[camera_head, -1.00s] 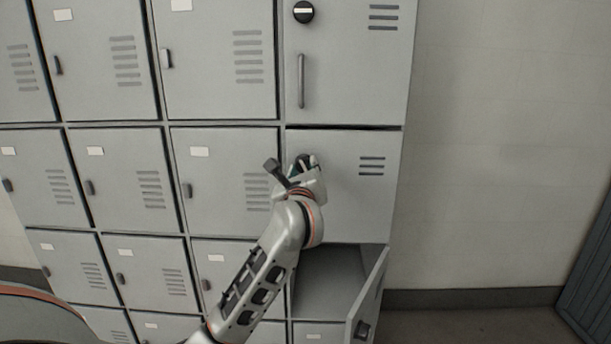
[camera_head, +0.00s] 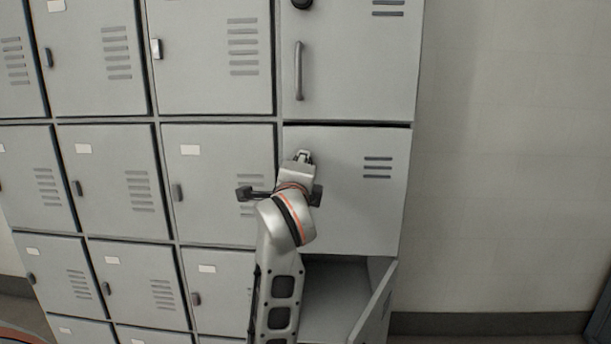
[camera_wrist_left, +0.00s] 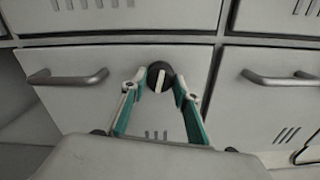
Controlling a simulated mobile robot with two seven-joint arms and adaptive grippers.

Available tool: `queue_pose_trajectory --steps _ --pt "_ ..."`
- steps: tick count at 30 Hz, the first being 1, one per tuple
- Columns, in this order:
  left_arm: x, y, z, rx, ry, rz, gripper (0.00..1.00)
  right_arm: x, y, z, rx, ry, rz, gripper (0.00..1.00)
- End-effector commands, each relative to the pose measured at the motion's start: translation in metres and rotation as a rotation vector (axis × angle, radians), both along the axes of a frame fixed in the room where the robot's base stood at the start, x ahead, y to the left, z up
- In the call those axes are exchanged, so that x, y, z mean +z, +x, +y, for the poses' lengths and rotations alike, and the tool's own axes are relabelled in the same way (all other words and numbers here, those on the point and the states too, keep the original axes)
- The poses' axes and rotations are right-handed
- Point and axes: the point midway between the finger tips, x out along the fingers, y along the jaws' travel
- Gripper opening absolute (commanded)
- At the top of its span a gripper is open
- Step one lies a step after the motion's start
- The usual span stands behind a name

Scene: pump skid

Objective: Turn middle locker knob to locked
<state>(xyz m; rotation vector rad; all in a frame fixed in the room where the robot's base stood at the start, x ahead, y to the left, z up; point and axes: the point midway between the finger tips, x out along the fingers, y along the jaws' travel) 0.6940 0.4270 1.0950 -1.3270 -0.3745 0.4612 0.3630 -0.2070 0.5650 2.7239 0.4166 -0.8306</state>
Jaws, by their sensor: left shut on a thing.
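The middle locker door (camera_head: 345,205) is closed, in the right-hand column in the head view. Its round black knob (camera_wrist_left: 160,75) has a pale pointer bar and shows in the left wrist view, which is rolled about a quarter turn. The bar runs nearly up and down there. My left gripper (camera_head: 303,156) is at the knob, and in the wrist view its two teal-sided fingers (camera_wrist_left: 158,88) are shut on it from both sides. In the head view the gripper and wrist hide the knob. My right gripper is not in view.
The upper locker (camera_head: 350,70) is closed, with a vertical handle (camera_head: 299,70). The middle locker's handle (camera_wrist_left: 67,77) shows at left in the wrist view. Below, a locker door (camera_head: 378,308) hangs open. Smaller lockers fill the left, and bare wall (camera_head: 500,150) is at the right.

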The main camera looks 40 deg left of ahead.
Motion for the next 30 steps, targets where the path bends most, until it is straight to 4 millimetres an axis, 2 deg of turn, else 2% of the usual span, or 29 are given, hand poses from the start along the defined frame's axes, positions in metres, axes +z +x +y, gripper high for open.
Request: queue_pose_trajectory --steps 1,12,29,30 --pt "-0.0074 0.0020 -0.0006 -0.001 -0.032 -0.010 0.09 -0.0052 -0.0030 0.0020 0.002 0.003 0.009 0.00" --pt "-0.0032 0.0011 -0.0002 -0.001 -0.168 -0.098 0.09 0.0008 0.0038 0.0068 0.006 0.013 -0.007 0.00" --pt "-0.0007 0.0004 -0.0002 -0.001 -0.192 -0.115 0.09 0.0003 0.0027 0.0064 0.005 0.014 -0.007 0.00" --pt "-0.0007 0.0004 -0.0002 -0.001 -0.192 -0.115 0.35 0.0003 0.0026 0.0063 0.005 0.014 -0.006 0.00"
